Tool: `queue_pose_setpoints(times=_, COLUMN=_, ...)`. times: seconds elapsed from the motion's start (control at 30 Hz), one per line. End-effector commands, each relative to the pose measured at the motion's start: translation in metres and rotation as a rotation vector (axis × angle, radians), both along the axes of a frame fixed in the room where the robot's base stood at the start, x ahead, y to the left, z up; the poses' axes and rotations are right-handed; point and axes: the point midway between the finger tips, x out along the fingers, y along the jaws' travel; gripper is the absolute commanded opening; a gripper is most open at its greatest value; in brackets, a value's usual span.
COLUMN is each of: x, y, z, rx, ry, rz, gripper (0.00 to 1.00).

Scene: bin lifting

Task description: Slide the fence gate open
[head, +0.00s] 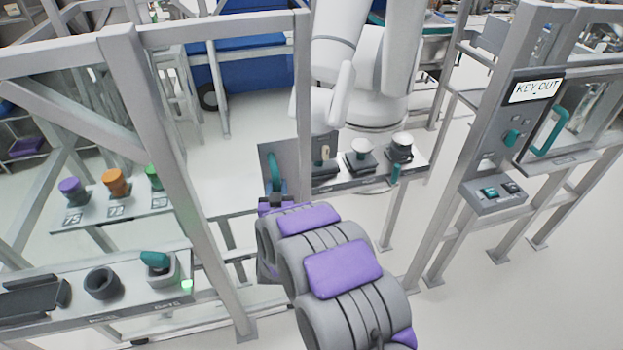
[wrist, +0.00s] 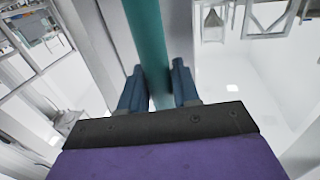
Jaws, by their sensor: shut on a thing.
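The fence gate (head: 219,26) is a grey metal frame in the left half of the head view, with a slanted brace. Near its right-hand upright is a grey plate carrying a teal handle (head: 275,168). My gripper (head: 274,197) is at the lower part of this handle, at the end of my grey and purple arm. In the wrist view the teal handle (wrist: 147,35) runs between the two dark blue fingers of my gripper (wrist: 160,85), which are shut on it. My arm hides part of the area below the handle.
A wide gap lies between the gate upright and a post with a "KEY OUT" panel (head: 535,90), which has another teal handle (head: 548,131). A white robot arm (head: 375,75) and a bench (head: 330,182) with knobs stand behind. A control console (head: 100,290) is at lower left.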

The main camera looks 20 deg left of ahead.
Motion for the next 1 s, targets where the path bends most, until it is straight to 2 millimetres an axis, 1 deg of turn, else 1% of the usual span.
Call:
queue_pose_setpoints(times=0.03, x=-0.015, y=0.020, z=0.001, rx=-0.002, ry=0.000, rz=0.014, gripper=0.00)
queue_pose_setpoints(times=0.1, x=-0.028, y=0.039, z=0.002, rx=0.000, ry=-0.001, rz=0.014, gripper=0.00)
queue_pose_setpoints(times=0.2, x=-0.046, y=0.063, z=0.003, rx=0.001, ry=0.000, rz=0.013, gripper=0.00)
queue_pose_setpoints(times=0.3, x=-0.060, y=0.084, z=0.002, rx=0.000, ry=0.000, rz=0.012, gripper=0.00)
queue_pose_setpoints(times=0.4, x=-0.071, y=0.099, z=0.003, rx=0.004, ry=-0.001, rz=0.008, gripper=0.00)
queue_pose_setpoints(times=0.5, x=-0.080, y=0.112, z=0.003, rx=0.004, ry=-0.001, rz=0.007, gripper=0.00)
queue_pose_setpoints(times=0.63, x=-0.088, y=0.123, z=0.004, rx=0.006, ry=-0.002, rz=0.006, gripper=0.00)
queue_pose_setpoints(times=0.8, x=-0.092, y=0.129, z=0.003, rx=0.005, ry=-0.001, rz=0.003, gripper=0.00)
queue_pose_setpoints(times=1.0, x=-0.092, y=0.129, z=0.003, rx=0.005, ry=-0.001, rz=0.003, gripper=0.00)
